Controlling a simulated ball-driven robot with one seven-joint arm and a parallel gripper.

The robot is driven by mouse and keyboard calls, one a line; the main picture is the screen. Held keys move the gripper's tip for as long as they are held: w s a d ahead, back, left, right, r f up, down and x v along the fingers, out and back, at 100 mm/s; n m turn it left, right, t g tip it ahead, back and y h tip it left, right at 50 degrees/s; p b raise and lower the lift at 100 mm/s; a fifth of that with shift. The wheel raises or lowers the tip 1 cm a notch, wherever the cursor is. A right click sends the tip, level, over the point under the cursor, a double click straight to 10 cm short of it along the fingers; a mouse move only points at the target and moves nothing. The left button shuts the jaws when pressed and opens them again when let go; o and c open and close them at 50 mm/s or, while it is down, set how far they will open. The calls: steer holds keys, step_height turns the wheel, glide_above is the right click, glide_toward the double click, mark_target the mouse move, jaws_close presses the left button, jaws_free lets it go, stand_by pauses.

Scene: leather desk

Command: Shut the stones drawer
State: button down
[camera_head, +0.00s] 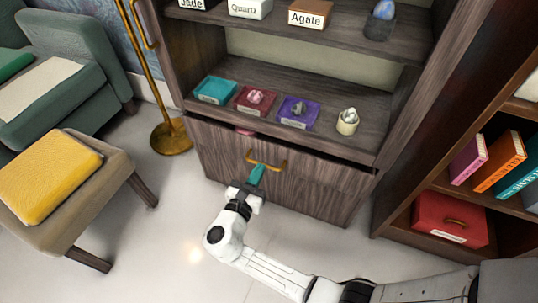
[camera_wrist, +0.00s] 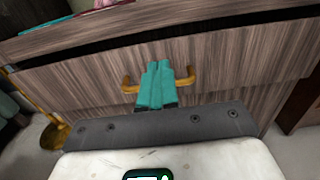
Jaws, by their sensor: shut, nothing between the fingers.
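The drawer (camera_head: 310,192) is the wide wood-grain front at the bottom of the cabinet; it also shows in the wrist view (camera_wrist: 230,60). A dark gap runs along its top edge, so it stands a little open. Its brass handle (camera_head: 283,168) sits near the middle of the front and also shows in the wrist view (camera_wrist: 189,80). My gripper (camera_head: 258,169), with teal fingers, is shut and empty. In the wrist view, its fingertips (camera_wrist: 157,66) lie between the handle's two ends, over the drawer front. I cannot tell whether they touch it.
A brass lamp base (camera_head: 171,137) and a stool (camera_head: 85,185) stand left. A bookcase (camera_head: 440,195) stands right. The floor in front is clear.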

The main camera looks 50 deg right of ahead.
mark_target(272, 145)
steer(key=b+x, duration=0.2)
steer(key=x, duration=0.4)
steer(key=shift+w+d+f, duration=0.1)
steer(key=shift+d, duration=0.2)
steer(key=shift+w+d, duration=0.15)
steer(key=shift+d, duration=0.2)
steer(key=shift+x, duration=2.4)
steer(key=shift+w, duration=0.1)
